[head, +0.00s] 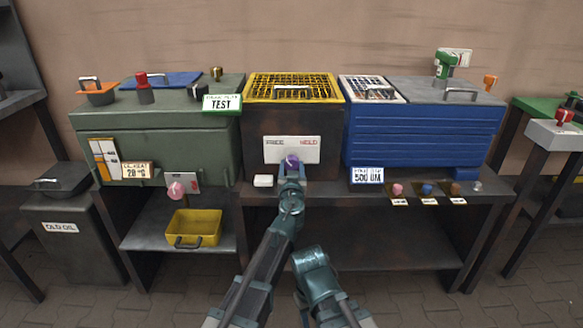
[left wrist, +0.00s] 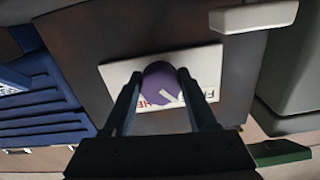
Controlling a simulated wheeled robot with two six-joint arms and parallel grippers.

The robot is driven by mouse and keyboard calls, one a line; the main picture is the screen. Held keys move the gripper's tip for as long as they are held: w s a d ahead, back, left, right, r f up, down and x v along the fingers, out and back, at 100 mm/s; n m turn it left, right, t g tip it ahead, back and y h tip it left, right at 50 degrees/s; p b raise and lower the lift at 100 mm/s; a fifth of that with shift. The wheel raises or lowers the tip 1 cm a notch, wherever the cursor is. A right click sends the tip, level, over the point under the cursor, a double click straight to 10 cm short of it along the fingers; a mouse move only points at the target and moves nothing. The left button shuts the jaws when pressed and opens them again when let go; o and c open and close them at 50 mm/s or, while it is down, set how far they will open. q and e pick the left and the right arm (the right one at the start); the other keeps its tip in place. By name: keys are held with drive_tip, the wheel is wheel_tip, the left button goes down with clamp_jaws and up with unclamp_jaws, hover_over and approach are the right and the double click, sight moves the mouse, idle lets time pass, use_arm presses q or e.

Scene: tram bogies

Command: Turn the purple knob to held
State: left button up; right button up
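The purple knob (head: 292,161) sits on a white plate (head: 278,150) lettered FREE on the left and HELD on the right, on the front of the dark middle cabinet. My left gripper (head: 292,168) is at the knob, one finger on each side. In the left wrist view, turned nearly upside down, the purple knob (left wrist: 160,82) is between the fingertips, which appear to touch its sides. Its white pointer mark slants toward the FREE side. The fingers hide part of the lettering. My right gripper's fingers are not visible.
A yellow grate (head: 291,87) tops the middle cabinet, between a green cabinet (head: 150,152) and a blue one (head: 420,135). Several small coloured knobs stand to the right. A yellow bin (head: 195,227) is on the lower shelf.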

use_arm(q)
drive_tip(key=c, duration=0.6)
drive_tip(key=shift+m, duration=0.3)
drive_tip(key=m, duration=0.3)
drive_tip(key=shift+a+m, duration=0.1)
drive_tip(key=shift+m, duration=0.2)
drive_tip(key=m, duration=0.3)
drive_tip(key=shift+r+m, duration=0.1)
drive_tip(key=shift+m, duration=0.2)
drive_tip(key=m, duration=0.4)
drive_tip(key=shift+a, duration=0.1)
drive_tip(key=shift+s+r+m, duration=0.1)
drive_tip(key=shift+m, duration=1.9)
